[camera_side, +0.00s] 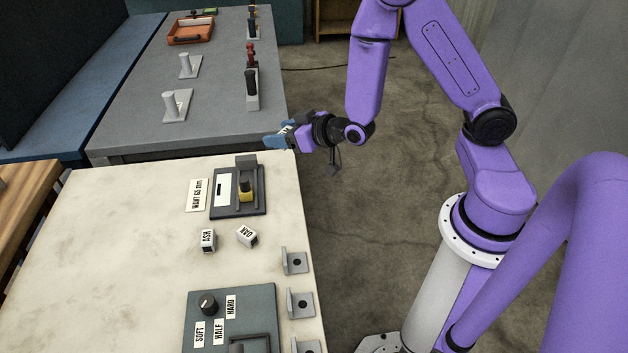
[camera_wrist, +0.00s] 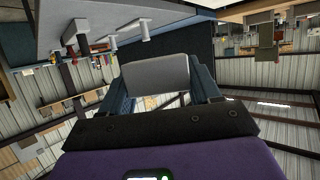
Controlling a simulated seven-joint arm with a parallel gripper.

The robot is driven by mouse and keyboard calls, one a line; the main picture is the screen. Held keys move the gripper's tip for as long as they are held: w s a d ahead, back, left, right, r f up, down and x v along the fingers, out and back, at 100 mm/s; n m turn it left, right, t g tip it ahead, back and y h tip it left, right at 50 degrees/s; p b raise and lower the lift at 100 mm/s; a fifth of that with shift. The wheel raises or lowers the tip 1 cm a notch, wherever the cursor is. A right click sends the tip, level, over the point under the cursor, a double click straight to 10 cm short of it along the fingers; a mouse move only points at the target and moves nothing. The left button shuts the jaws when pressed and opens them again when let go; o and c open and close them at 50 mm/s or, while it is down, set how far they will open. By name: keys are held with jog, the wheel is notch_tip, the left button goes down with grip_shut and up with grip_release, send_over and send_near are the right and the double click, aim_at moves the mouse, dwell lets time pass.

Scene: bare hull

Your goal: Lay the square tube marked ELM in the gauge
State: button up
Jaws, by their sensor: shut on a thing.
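My gripper (camera_side: 276,139) is raised beyond the far right corner of the pale table, its blue fingers pointing left. In the wrist view my gripper (camera_wrist: 162,76) is shut on a pale grey square tube (camera_wrist: 155,74), held crosswise between the fingers. Its marking cannot be read. Two short tubes lie on the pale table: one marked ASH (camera_side: 208,240) and one marked OAK (camera_side: 247,236). What looks like the gauge (camera_side: 226,207) is a dark plate with a white strip, a yellow part and a dark upright block, beside a WANT 65 mm card (camera_side: 197,195).
A panel (camera_side: 262,300) with a knob and SOFT, HALF, HARD labels stands at the front. Several grey brackets (camera_side: 296,262) line the right edge of the pale table (camera_side: 130,240). A grey bench (camera_side: 215,75) behind holds an orange tray (camera_side: 190,40) and upright posts.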

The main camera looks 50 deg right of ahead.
jog(key=shift+w+d+r+m+h, duration=0.15)
jog(key=shift+d+r+m+h, duration=0.25)
jog(key=shift+d+h, duration=0.25)
jog(key=s+a+f+n+y, duration=0.2)
jog(key=a+f+n+y, duration=0.2)
jog(key=a+y, duration=0.15)
jog(key=n+g+y, duration=0.4)
jog(key=n, duration=0.1)
send_over(284, 237)
notch_tip(284, 237, down, 3)
jog(key=shift+f, duration=0.15)
jog(key=shift+f, duration=4.85)
jog(key=shift+f, duration=0.15)
jog(key=o, duration=1.1)
jog(key=shift+c, duration=0.2)
